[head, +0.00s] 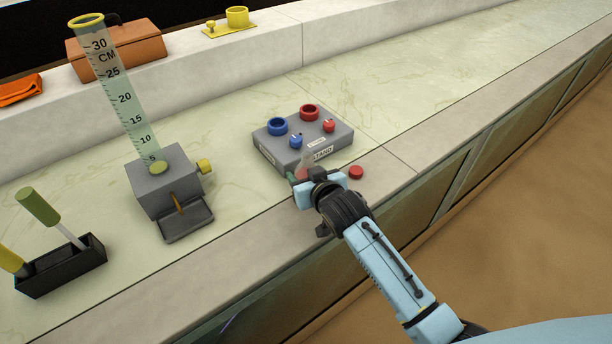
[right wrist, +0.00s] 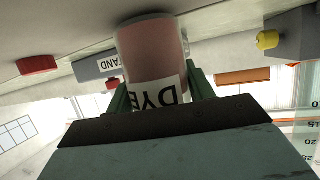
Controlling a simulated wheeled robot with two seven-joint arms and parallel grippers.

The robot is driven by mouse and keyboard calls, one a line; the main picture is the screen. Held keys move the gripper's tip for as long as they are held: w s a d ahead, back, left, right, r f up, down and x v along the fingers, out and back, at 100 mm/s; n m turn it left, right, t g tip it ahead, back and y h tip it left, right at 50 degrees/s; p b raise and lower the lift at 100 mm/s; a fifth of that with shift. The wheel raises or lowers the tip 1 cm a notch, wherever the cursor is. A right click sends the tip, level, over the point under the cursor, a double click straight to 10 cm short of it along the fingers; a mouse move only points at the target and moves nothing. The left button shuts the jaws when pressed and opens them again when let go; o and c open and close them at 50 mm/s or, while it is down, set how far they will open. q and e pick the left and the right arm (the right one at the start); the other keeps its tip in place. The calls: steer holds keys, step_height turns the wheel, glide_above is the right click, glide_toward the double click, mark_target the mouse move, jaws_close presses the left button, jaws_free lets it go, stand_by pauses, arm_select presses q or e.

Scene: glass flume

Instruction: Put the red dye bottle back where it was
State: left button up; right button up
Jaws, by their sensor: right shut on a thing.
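The red dye bottle (right wrist: 152,55) is clear with pinkish-red contents and a white label reading "DYE"; it also shows in the head view (head: 304,166), partly hidden by my gripper. My right gripper (head: 307,181) is shut on it, green fingers on both sides in the right wrist view (right wrist: 155,92). It holds the bottle just in front of the grey stand (head: 266,150), marked "STAND". The stand has a blue ring (head: 278,126) and a red ring (head: 309,112), with a blue knob and a red knob before them. No bottle shows in either ring. My left gripper is out of view.
A red round cap (head: 356,172) lies on the counter right of my gripper. The counter to the right of the stand is clear.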

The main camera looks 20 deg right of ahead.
steer(key=shift+f, duration=0.35)
steer(key=o, duration=1)
steer(key=shift+d+f, duration=0.1)
